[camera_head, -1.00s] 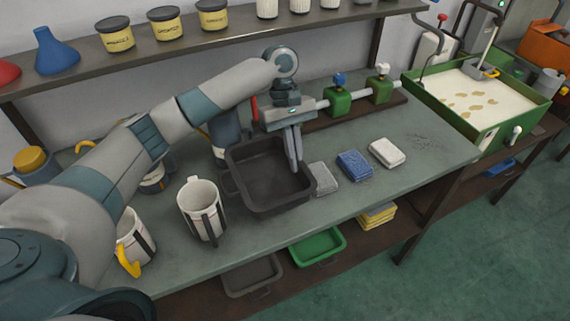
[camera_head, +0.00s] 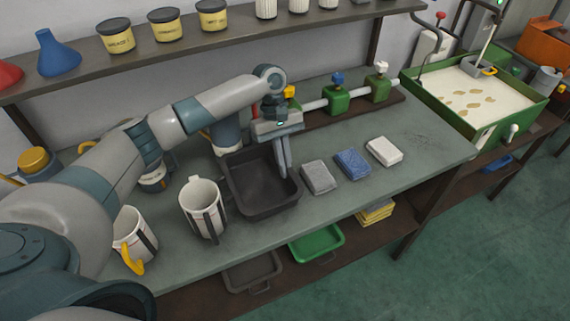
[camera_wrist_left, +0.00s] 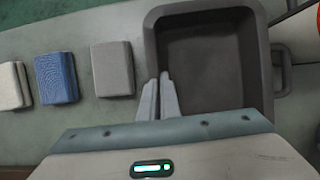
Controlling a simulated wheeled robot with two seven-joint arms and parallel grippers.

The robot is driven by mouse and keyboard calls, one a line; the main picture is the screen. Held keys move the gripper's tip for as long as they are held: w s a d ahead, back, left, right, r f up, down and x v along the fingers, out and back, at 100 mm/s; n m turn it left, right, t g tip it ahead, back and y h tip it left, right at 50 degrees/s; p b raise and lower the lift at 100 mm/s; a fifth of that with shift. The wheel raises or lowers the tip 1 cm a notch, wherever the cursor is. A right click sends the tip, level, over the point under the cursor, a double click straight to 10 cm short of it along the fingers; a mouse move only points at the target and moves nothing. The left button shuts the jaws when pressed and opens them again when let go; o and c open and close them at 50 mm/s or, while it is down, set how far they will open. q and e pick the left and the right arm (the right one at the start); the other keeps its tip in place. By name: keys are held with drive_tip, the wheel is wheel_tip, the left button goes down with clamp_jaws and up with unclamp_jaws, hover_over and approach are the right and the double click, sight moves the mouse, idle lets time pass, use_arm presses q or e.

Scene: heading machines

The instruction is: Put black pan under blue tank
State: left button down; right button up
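The black pan (camera_head: 262,205) is a deep rectangular tray on the workbench. My left gripper (camera_head: 284,168) points down at the pan's right wall in the head view. In the left wrist view, its two fingers (camera_wrist_left: 159,88) are close together with the pan's wall between them, and the pan (camera_wrist_left: 208,65) is empty. A dark grey-blue tank (camera_head: 226,132) stands just behind the pan, partly hidden by my arm; it looks the likeliest blue tank. Another tank with a yellow top (camera_head: 35,162) is at the far left. My right gripper is out of view.
A grey sponge (camera_head: 319,177), a blue one (camera_head: 352,163) and a white one (camera_head: 384,151) lie right of the pan. A white mug (camera_head: 203,208) stands close to its left; another mug (camera_head: 135,238) is farther left. Green valve blocks (camera_head: 337,102) are behind.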

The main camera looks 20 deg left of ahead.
use_arm(q)
drive_tip(key=shift+f, duration=0.25)
drive_tip(key=c, duration=2)
unclamp_jaws()
drive_tip(key=shift+f, duration=0.1)
drive_tip(key=shift+w+a+r, duration=0.1)
drive_tip(key=shift+w+r, duration=0.05)
drive_tip(key=shift+r, duration=0.35)
drive_tip(key=b+v, duration=0.3)
drive_tip(key=v, duration=0.7)
drive_tip(key=shift+r, duration=0.1)
drive_tip(key=shift+a+r, duration=0.15)
drive_tip(key=shift+r, duration=0.35)
